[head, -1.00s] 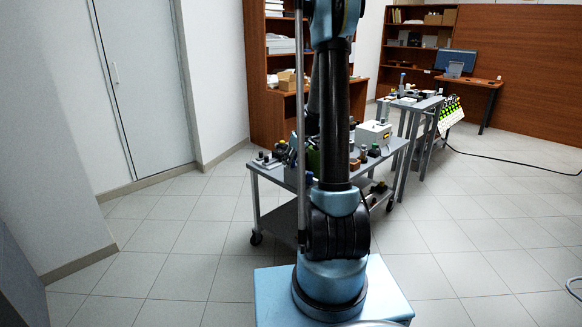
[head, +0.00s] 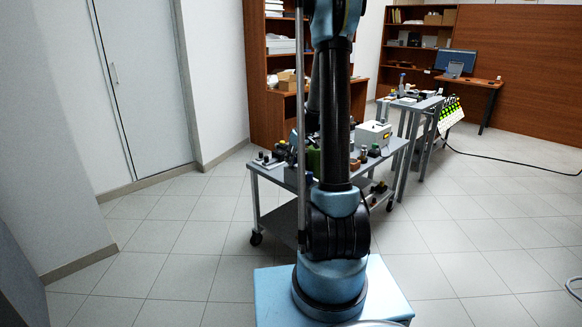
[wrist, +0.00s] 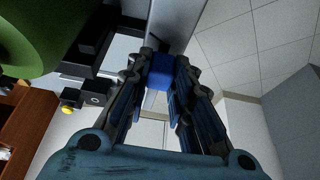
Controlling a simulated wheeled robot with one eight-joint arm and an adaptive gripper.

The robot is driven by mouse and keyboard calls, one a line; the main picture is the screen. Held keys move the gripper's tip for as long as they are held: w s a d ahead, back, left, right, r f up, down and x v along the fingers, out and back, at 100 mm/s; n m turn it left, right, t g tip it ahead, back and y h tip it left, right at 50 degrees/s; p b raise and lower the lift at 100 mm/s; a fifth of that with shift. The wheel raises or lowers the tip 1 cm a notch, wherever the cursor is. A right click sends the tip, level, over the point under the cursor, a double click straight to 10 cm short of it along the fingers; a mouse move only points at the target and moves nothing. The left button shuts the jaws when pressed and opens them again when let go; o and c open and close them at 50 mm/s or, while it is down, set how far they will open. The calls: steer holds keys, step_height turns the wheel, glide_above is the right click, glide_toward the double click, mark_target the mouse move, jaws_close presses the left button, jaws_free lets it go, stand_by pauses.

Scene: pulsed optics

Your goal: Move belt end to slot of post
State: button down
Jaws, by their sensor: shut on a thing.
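My gripper (wrist: 160,82) shows in the wrist view with its two fingers closed on a small blue block-like piece (wrist: 160,71), which looks like the belt end. The rest of the belt cannot be made out. A pale grey flat surface (wrist: 176,28) lies just beyond the fingertips; whether the blue piece touches it I cannot tell. I cannot identify the post or its slot for sure. In the head view my own arm stands in front of the cart and hides the gripper and the belt end.
A large green cylinder (wrist: 32,35) and a dark bracket (wrist: 92,55) are close on the left in the wrist view, with a yellow knob (wrist: 68,107) below. The grey cart (head: 275,178) carries several devices, including a white box (head: 372,134). Floor around the cart is clear.

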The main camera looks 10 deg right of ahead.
steer(key=shift+r, duration=2.85)
steer(key=shift+f, duration=0.1)
